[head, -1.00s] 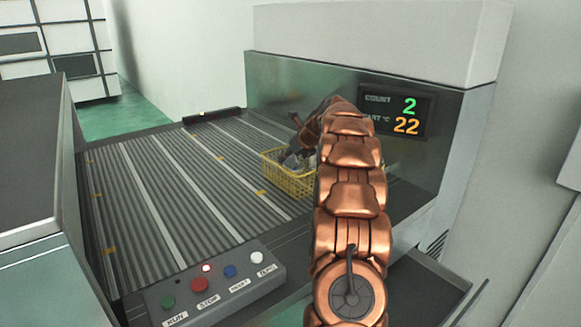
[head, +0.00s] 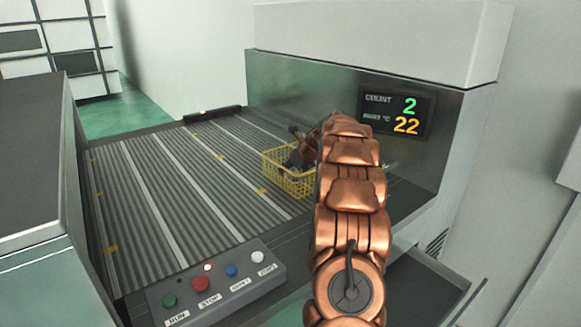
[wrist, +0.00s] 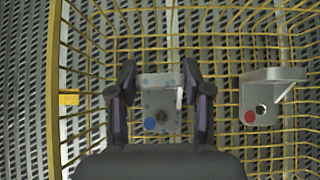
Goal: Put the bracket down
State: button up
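A grey bracket with a blue dot (wrist: 160,103) is between the two fingers of my gripper (wrist: 160,82) in the wrist view. The fingers stand on either side of it, with narrow gaps showing, so my gripper looks open around it. A second grey bracket with a red dot (wrist: 262,98) lies to the right, apart from my gripper. Both are within the yellow wire basket (wrist: 55,110). In the head view the basket (head: 290,184) stands on the ribbed belt, with my gripper reaching down into it. My arm hides the basket's right part.
The ribbed conveyor belt (head: 170,190) is clear left of the basket. A button box (head: 217,282) stands at its near edge. The machine housing (head: 300,95) with a display (head: 396,112) reading 2 and 22 rises behind the basket.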

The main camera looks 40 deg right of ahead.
jog(key=o, duration=0.3)
jog(key=shift+r, duration=0.1)
jog(key=b+v, duration=0.3)
jog(key=v, duration=0.9)
dwell(0.6)
